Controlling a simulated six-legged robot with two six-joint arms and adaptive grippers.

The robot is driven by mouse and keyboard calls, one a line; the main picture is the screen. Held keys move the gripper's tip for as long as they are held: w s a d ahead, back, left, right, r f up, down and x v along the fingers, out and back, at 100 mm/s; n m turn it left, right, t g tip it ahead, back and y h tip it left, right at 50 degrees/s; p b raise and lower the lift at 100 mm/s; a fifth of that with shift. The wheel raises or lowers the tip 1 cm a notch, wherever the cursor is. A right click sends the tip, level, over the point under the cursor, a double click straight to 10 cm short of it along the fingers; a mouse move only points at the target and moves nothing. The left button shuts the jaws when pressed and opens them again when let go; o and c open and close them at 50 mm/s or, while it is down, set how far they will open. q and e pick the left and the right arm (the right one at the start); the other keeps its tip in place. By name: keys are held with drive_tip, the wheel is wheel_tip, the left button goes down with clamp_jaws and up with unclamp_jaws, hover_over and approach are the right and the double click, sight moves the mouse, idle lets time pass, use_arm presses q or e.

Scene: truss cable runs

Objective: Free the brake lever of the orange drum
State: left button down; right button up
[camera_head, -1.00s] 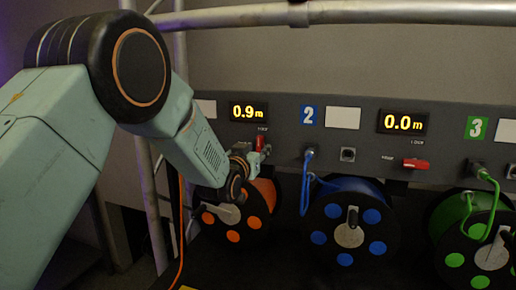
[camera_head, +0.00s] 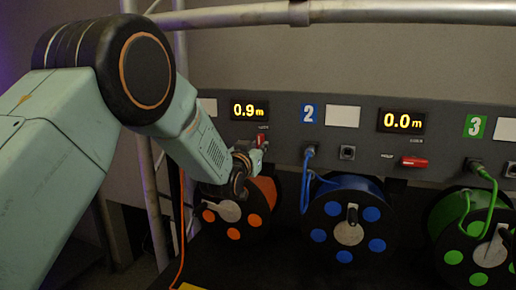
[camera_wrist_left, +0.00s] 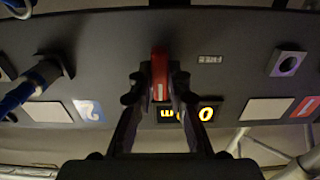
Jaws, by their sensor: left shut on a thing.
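The red brake lever (camera_head: 262,139) of the orange drum stands about upright on the grey panel, below the small label under the 0.9 m display. My left gripper (camera_head: 257,149) reaches it from the lower left. In the left wrist view, the fingers of my left gripper (camera_wrist_left: 158,88) are shut on the red lever (camera_wrist_left: 160,62), one on each side. The FREE label (camera_wrist_left: 210,58) is to the right of the lever there, a little apart from it. The orange drum (camera_head: 262,194) is below, partly hidden by my wrist. My right gripper is not in view.
A blue drum (camera_head: 349,234) and a green drum (camera_head: 440,210) stand to the right. The blue drum's red lever (camera_head: 414,162) lies level. A blue plug (camera_head: 309,152) is in the panel near the number 2. An orange cable (camera_head: 181,240) hangs at the left.

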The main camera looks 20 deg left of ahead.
use_arm(q)
drive_tip(key=shift+n, duration=0.4)
drive_tip(key=shift+r+n+b, duration=0.1)
drive_tip(key=shift+n+b, duration=1.9)
drive_tip(key=shift+n, duration=6.5)
drive_tip(key=c, duration=1.7)
unclamp_jaws()
drive_tip(key=shift+r, duration=0.1)
drive_tip(key=o, duration=0.4)
drive_tip(key=shift+w+f, duration=0.2)
drive_tip(key=shift+s, duration=0.15)
